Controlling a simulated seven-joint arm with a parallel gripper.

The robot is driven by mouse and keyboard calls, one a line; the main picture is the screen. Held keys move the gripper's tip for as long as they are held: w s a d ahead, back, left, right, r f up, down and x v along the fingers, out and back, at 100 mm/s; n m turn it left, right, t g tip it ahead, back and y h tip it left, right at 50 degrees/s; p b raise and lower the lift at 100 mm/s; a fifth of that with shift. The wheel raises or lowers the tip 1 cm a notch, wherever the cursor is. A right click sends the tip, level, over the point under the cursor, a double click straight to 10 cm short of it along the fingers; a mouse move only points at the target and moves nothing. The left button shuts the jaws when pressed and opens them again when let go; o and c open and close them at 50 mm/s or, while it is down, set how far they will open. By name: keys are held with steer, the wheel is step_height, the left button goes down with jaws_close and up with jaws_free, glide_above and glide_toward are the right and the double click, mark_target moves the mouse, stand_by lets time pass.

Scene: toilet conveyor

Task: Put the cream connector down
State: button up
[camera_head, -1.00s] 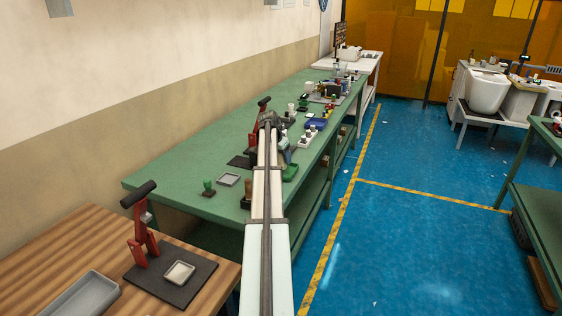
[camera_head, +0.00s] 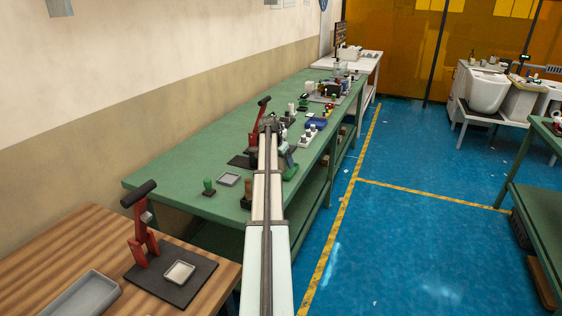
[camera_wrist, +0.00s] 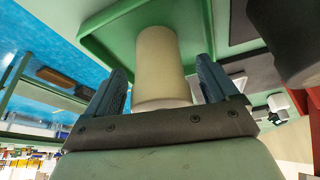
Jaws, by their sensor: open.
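The cream connector (camera_wrist: 160,62) is a pale cylinder in the wrist view. It stands between the two blue-grey fingers of my gripper (camera_wrist: 161,75), with visible room on either side, so the jaws are open around it. One end of it is over the green tray (camera_wrist: 95,42), apparently against the tray floor; its near end is partly hidden by the gripper body. In the head view the green tray (camera_head: 291,173) shows just right of my arm on the green bench.
Several bottles and parts crowd the bench beyond. A wooden table (camera_head: 50,255) is in front.

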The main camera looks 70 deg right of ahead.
steer(key=v, duration=1.2)
steer(key=shift+r, duration=0.15)
steer(key=shift+w, duration=0.1)
